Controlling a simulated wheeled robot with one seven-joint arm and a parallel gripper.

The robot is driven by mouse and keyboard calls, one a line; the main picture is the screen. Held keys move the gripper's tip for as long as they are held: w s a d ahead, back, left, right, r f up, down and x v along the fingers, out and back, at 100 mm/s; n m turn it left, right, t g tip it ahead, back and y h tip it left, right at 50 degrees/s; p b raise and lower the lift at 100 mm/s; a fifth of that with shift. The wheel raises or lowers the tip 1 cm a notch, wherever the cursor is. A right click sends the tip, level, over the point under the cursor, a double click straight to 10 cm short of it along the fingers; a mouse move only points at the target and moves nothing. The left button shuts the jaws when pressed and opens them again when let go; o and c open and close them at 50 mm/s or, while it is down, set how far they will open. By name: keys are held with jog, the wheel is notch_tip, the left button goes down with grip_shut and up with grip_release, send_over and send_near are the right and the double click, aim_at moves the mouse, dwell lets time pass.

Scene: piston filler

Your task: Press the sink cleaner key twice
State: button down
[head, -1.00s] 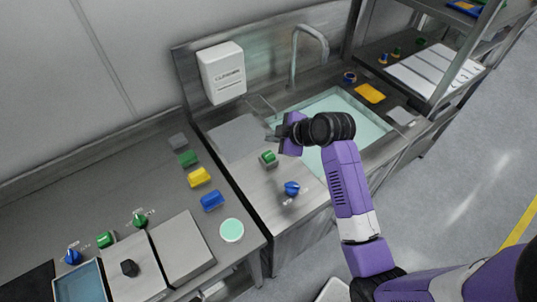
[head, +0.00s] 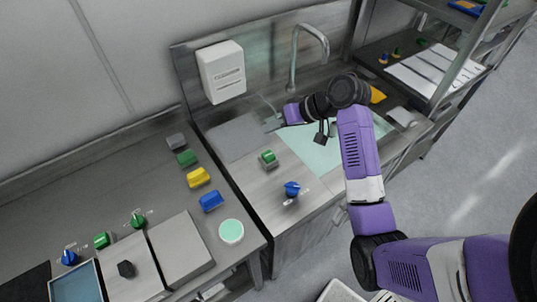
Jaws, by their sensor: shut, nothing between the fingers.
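A green key on a grey base (head: 268,159) sits on the counter in front of my gripper. No label shows which part is the cleaner key. My wrist and forearm hide part of the sink basin (head: 312,150).
A curved steel faucet (head: 296,55) rises behind the basin. A blue knob (head: 292,189) is at the counter front. The left counter holds grey, green, yellow and blue blocks (head: 199,178) and a mint disc (head: 231,231). A shelf rack (head: 450,60) stands at right.

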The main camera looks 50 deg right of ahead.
jog(key=shift+s+a+m, duration=0.1)
jog(key=shift+m, duration=0.4)
jog(key=shift+f, duration=0.15)
jog(key=b, duration=0.7)
send_over(266, 154)
jog(key=s, duration=0.2)
jog(key=f, duration=0.6)
jog(key=shift+w+d+f, duration=0.1)
jog(key=shift+d+f, duration=0.2)
jog(key=shift+f, duration=0.1)
jog(key=shift+f+b, duration=0.45)
jog(key=shift+f, duration=0.45)
jog(key=shift+f, duration=0.1)
jog(key=shift+f, duration=0.3)
jog(key=shift+f+b, duration=0.35)
jog(key=shift+f, duration=0.5)
dwell(0.8)
dwell(0.4)
jog(key=shift+r+p, duration=1.25)
